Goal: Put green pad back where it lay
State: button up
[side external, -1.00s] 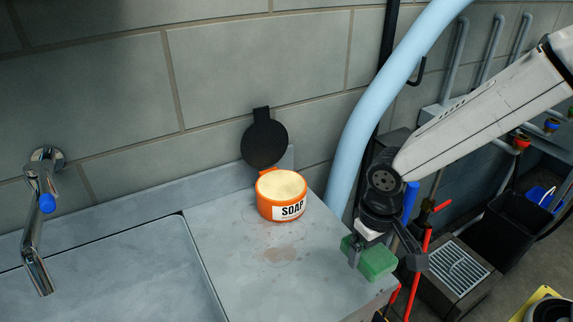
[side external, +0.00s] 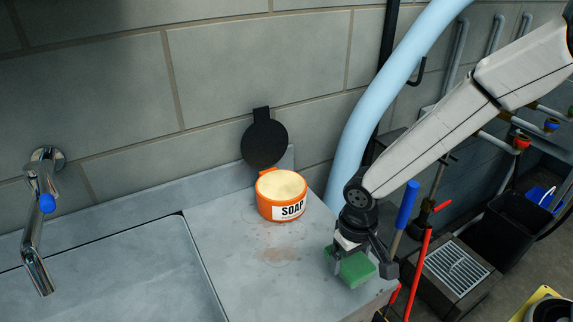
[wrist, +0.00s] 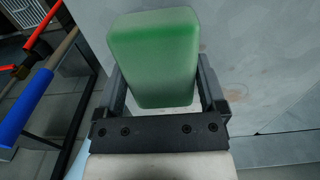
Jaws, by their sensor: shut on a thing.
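The green pad (side external: 356,268) is a small block between the fingers of my gripper (side external: 362,262), at the right end of the grey counter (side external: 235,285). In the wrist view, the green pad (wrist: 156,58) fills the space between the two black fingers of my gripper (wrist: 160,95), which is shut on it. The pad is over the counter, close to its right edge. I cannot tell whether its underside touches the counter.
An orange soap tub (side external: 282,197) with its black lid (side external: 264,140) open stands left of the gripper. A sink (side external: 110,285) and tap (side external: 40,215) are at the left. Blue-handled and red tools (side external: 418,265) stand just past the counter's right edge. Counter between tub and pad is clear.

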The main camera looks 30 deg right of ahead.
jog(key=shift+f, duration=0.9)
jog(key=shift+f, duration=0.15)
jog(key=o, duration=0.9)
jog(key=shift+r, duration=6.2)
jog(key=s+d+f+t, duration=0.1)
jog(key=d, duration=0.4)
jog(key=s+d+f, duration=0.2)
jog(key=d, duration=0.3)
jog(key=s+d+f+t, duration=0.1)
jog(key=d, duration=0.4)
jog(key=shift+s+f+t, duration=0.15)
jog(key=shift+s+t, duration=0.15)
jog(key=shift+s, duration=0.1)
